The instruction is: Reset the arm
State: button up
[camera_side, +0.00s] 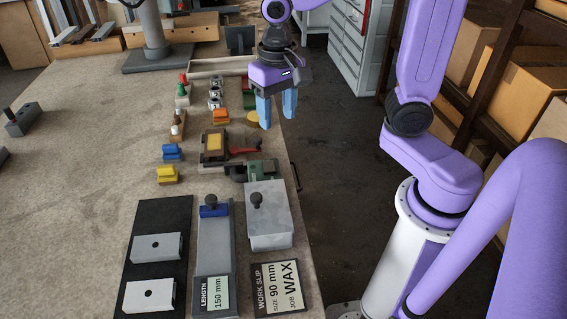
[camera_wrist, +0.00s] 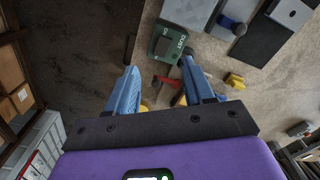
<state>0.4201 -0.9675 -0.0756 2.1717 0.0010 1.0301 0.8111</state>
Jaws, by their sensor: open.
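My purple arm holds my gripper (camera_side: 276,110) over the right edge of the bench, beside the row of tools. Its two blue fingers point down, stand apart, and have nothing between them in the side view. In the wrist view my gripper (camera_wrist: 158,90) also shows its blue fingers spread, with the bench below. A red-handled tool (camera_side: 243,150) lies left of and below the fingers in the side view. A green device (camera_side: 262,168) sits near the bench's right edge; it also shows in the wrist view (camera_wrist: 168,42).
A grey box with a black knob (camera_side: 268,225), a length gauge (camera_side: 215,250) and a black mat (camera_side: 143,215) with two metal profiles fill the near bench. Yellow (camera_side: 167,174) and blue (camera_side: 172,152) blocks stand left. A work slip (camera_side: 278,285) lies in front. The bench's left is mostly clear.

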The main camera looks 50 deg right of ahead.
jog(key=s+d+f+n, duration=0.2)
jog(key=s+f+n, duration=0.1)
jog(key=s+n, duration=1.2)
jog(key=s, duration=0.2)
jog(key=shift+s+d+n, duration=0.2)
jog(key=shift+s+n, duration=0.1)
